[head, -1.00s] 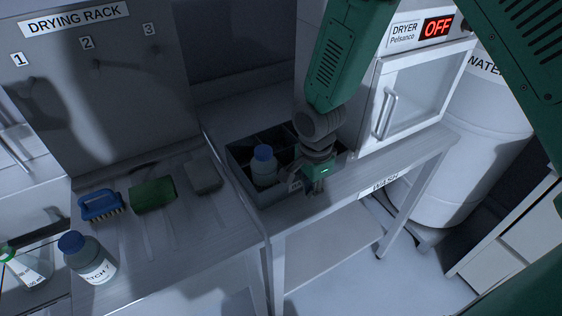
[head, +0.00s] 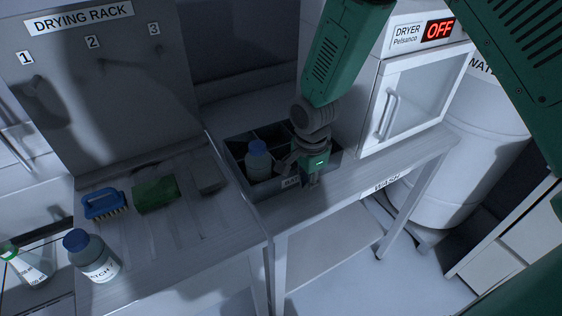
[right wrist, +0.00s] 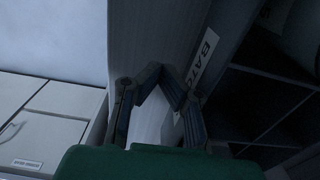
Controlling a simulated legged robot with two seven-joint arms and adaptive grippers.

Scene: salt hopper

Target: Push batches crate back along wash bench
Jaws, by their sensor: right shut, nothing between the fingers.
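The batches crate (head: 232,168) is a dark grey divided box on the wash bench (head: 345,185). A white bottle with a blue cap (head: 257,160) stands in its left part. Its front label, partly covered in the head view, shows "BATC" in the right wrist view (right wrist: 205,55). My right gripper (head: 313,181) is shut and empty, pointing down at the crate's front wall. In the right wrist view its fingers (right wrist: 163,100) are right beside the labelled wall; exact contact is hard to tell. My left gripper is not in view.
A dryer (head: 415,95) reading OFF stands right of the crate. The left bench holds a blue brush (head: 103,204), a green sponge (head: 155,194), a grey block (head: 209,179) and a blue-capped bottle (head: 92,257). A drying rack (head: 100,100) stands behind them.

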